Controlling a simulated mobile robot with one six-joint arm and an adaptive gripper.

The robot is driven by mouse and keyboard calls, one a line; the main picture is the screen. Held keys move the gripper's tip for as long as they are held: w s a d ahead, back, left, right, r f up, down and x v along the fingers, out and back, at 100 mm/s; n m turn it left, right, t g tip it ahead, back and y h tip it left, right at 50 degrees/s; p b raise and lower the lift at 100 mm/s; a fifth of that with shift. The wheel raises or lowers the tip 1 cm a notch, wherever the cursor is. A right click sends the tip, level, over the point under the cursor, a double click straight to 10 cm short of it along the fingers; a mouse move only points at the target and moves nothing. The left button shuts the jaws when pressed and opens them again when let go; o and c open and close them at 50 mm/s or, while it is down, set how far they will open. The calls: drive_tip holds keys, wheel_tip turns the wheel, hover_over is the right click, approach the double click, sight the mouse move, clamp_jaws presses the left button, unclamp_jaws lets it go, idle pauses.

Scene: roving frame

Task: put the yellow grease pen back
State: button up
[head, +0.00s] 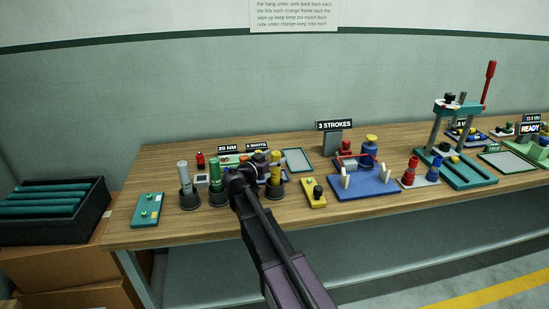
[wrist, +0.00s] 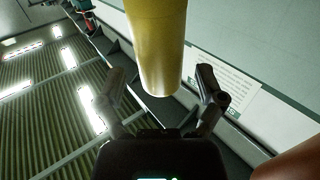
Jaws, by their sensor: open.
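The yellow grease pen (head: 276,171) stands upright in a black round holder (head: 276,191) on the bench in the head view. My gripper (head: 259,169) is right beside it, on its left, at about the height of the pen. In the wrist view the yellow pen (wrist: 158,50) hangs into the picture from the top, between the two spread fingers of my gripper (wrist: 162,80). A gap shows on both sides of it, so the jaws are open and not closed on it. My arm hides part of the bench around the holder.
A green pen (head: 215,173) and a grey pen (head: 184,176) stand in similar black holders to the left. A yellow block (head: 313,194) and a blue fixture (head: 370,186) are to the right. A green plate (head: 147,209) lies at the bench's left end.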

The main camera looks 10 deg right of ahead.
wheel_tip(320, 180, up, 12)
drive_tip(key=p, duration=1.1)
drive_tip(key=shift+f, duration=0.2)
idle(0.5)
drive_tip(key=s+d+f+n+g+y, duration=0.2)
drive_tip(key=s+d+f+g+y, duration=0.1)
drive_tip(key=s+f, duration=0.35)
drive_tip(key=s+d+f+n+g+y, duration=0.1)
drive_tip(key=s+d+f+g+y, duration=0.15)
drive_tip(key=s+f+g, duration=0.35)
drive_tip(key=s+a+f+n+g+y, duration=0.1)
drive_tip(key=s+a+f+n+y, duration=0.1)
drive_tip(key=s, duration=0.6)
drive_tip(key=s+a+f+n+y, duration=0.3)
drive_tip(key=s+f+n+y, duration=0.1)
drive_tip(key=s+y, duration=0.3)
drive_tip(key=shift+s+a+n+g, duration=0.15)
drive_tip(key=shift+s+n+g, duration=0.25)
drive_tip(key=shift+s+n, duration=0.4)
